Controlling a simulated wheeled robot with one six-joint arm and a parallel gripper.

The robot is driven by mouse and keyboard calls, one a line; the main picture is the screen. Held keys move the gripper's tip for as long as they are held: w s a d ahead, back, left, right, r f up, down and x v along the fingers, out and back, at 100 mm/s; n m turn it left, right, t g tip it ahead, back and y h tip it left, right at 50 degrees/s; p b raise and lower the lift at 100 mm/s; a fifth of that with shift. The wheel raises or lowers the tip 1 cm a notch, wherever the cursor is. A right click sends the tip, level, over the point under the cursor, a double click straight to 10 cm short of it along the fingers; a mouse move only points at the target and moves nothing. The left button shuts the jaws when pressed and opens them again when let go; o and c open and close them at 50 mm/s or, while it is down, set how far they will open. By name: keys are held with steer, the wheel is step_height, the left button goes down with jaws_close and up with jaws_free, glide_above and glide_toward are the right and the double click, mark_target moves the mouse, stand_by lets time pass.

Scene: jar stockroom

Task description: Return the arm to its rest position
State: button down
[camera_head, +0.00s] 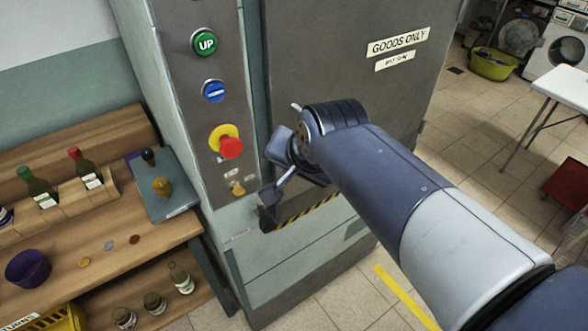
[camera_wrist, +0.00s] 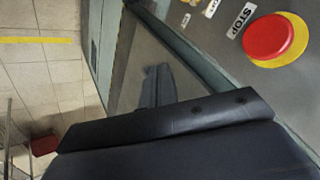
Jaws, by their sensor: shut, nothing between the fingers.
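My arm reaches in from the lower right in the head view, and my gripper (camera_head: 268,221) is at its far end, close to the lift's control panel (camera_head: 197,120). The gripper is shut and empty. It sits below and right of the red stop button (camera_head: 231,147) on its yellow collar, apart from it as far as I can see. The stop button also shows at the upper right of the wrist view (camera_wrist: 273,38). The dark gripper body fills the bottom of the wrist view, and its fingertips are not clear there.
The lift door (camera_head: 345,75) is right behind my arm. A green UP button (camera_head: 205,43) and a blue button (camera_head: 214,91) are on the panel. A wooden bench (camera_head: 110,245) with bottles and a purple bowl (camera_head: 28,268) stands left. A white table (camera_head: 560,88) stands right, beyond open tiled floor.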

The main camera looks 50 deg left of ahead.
steer(key=r, duration=0.1)
steer(key=s+d+r, duration=0.2)
steer(key=shift+d+r, duration=0.1)
steer(key=shift+r, duration=0.25)
steer(key=shift+f, duration=0.1)
steer(key=w+a+f+p, duration=0.1)
steer(key=w+a+f, duration=0.3)
steer(key=a+f, duration=0.3)
steer(key=shift+w+a+f+p, duration=0.3)
steer(key=shift+a+f, duration=0.05)
steer(key=shift+f, duration=0.05)
stand_by(0.3)
